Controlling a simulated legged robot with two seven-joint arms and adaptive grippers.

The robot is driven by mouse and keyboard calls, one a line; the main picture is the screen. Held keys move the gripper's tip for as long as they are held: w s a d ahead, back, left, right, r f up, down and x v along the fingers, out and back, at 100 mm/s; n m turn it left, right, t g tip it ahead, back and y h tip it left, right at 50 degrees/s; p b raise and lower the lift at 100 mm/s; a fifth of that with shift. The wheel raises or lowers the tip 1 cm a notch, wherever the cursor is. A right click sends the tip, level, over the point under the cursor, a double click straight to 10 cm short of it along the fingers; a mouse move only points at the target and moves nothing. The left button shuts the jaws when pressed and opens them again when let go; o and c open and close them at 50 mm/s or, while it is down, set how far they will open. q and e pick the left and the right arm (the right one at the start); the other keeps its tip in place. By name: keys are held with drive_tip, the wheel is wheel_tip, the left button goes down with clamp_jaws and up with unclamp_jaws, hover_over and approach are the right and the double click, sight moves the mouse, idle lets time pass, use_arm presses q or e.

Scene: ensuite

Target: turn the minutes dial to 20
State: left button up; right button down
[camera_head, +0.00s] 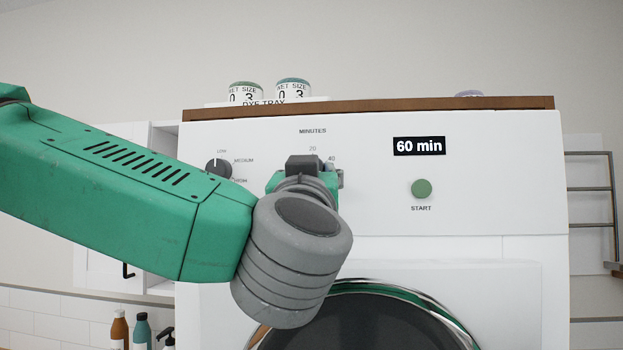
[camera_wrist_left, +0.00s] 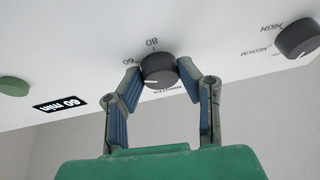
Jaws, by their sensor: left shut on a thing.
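The minutes dial (camera_wrist_left: 158,68) is a dark round knob on the white machine front, with a white pointer mark on its lower left in the left wrist view. My left gripper (camera_wrist_left: 157,78) has its two fingers on either side of the dial and is shut on it. In the head view my left gripper (camera_head: 305,175) and wrist cover the dial. The labels 20 and 40 show just above the gripper there. The black display (camera_head: 419,146) reads 60 min and also shows in the left wrist view (camera_wrist_left: 60,103). My right gripper is in neither view.
A second dark knob (camera_head: 218,168), marked LOW and MEDIUM, sits left of the minutes dial. A green START button (camera_head: 421,188) is below the display. The round door (camera_head: 365,320) is lower down. Dye jars (camera_head: 293,90) stand on the brown top (camera_head: 400,104).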

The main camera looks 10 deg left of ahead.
use_arm(q)
drive_tip(key=n+y+b, duration=0.1)
drive_tip(key=n, duration=0.1)
drive_tip(key=n+y, duration=0.1)
drive_tip(key=n, duration=0.1)
drive_tip(key=shift+d+f+g+b, duration=0.15)
drive_tip(key=shift+d+g+b, duration=0.05)
drive_tip(key=shift+g+b, duration=0.2)
drive_tip(key=n, duration=0.2)
drive_tip(key=n+y+b, duration=0.1)
drive_tip(key=n, duration=0.1)
drive_tip(key=shift+d+g+y, duration=0.1)
drive_tip(key=shift+g+y, duration=0.2)
drive_tip(key=n+g+b, duration=0.1)
drive_tip(key=n+g, duration=0.1)
drive_tip(key=n, duration=0.3)
drive_tip(key=n+g+b, duration=0.2)
drive_tip(key=n, duration=0.4)
drive_tip(key=r+n+g+b, duration=0.1)
drive_tip(key=n+g, duration=0.1)
drive_tip(key=n, duration=0.4)
drive_tip(key=shift+d, duration=0.15)
drive_tip(key=shift+n, duration=0.3)
drive_tip(key=o, duration=1.1)
drive_tip(key=shift+w+r, duration=0.1)
